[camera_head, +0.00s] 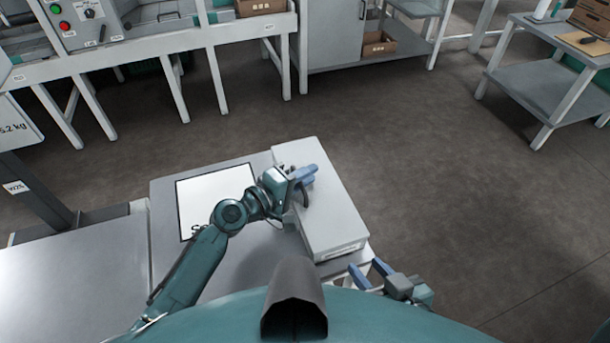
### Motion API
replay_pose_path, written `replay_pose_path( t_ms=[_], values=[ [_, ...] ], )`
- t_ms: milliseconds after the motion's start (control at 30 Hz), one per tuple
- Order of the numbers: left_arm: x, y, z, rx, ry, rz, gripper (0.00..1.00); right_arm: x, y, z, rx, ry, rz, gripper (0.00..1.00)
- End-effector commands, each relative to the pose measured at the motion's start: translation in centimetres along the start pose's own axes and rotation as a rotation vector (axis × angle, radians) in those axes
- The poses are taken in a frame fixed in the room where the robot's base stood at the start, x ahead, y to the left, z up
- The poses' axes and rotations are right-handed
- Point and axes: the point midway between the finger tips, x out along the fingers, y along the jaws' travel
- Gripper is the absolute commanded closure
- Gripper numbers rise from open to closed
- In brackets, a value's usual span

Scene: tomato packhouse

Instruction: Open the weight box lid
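A long pale grey box (333,220), which looks like the weight box, lies on the right part of the grey table. Its top looks closed, and a small label strip shows on its near end. My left gripper (304,174) is over the far half of the box top, its blue fingers pointing right. I cannot tell its finger gap or whether it touches the box. My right gripper (369,274) is off the near right corner of the box, with its two blue fingers apart and nothing between them.
A white sheet with partly hidden lettering (202,190) lies on the grey table left of the box. A post with a weight display (15,125) stands at the left. Benches and a shelf trolley (550,85) stand farther back. The floor right of the box is clear.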

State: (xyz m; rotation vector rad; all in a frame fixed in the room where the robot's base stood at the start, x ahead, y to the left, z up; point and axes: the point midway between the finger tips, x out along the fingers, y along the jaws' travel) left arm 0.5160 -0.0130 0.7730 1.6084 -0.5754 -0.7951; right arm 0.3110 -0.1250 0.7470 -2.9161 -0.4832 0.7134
Motion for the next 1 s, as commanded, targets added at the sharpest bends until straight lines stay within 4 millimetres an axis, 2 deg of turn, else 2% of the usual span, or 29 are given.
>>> replay_pose_path(
  t_ms=[33,267,767,1000],
  values=[
    [0.0,0.0,0.0,0.0,0.0,0.0,0.83,-0.1,0.0,0.1,0.001,-0.003,0.0,0.64],
    [-0.1,0.0,0.0,0.0,0.0,0.0,1.0,-0.2,0.0,0.3,0.002,-0.007,0.001,0.64],
    [-0.1,0.0,-0.1,0.0,0.0,-0.003,1.0,-0.1,0.1,0.1,0.0,-0.005,0.002,0.64],
    [-0.2,0.5,-1.1,0.013,0.0,-0.034,1.0,-0.1,-0.1,-0.4,0.001,-0.02,-0.001,0.64]
  ],
)
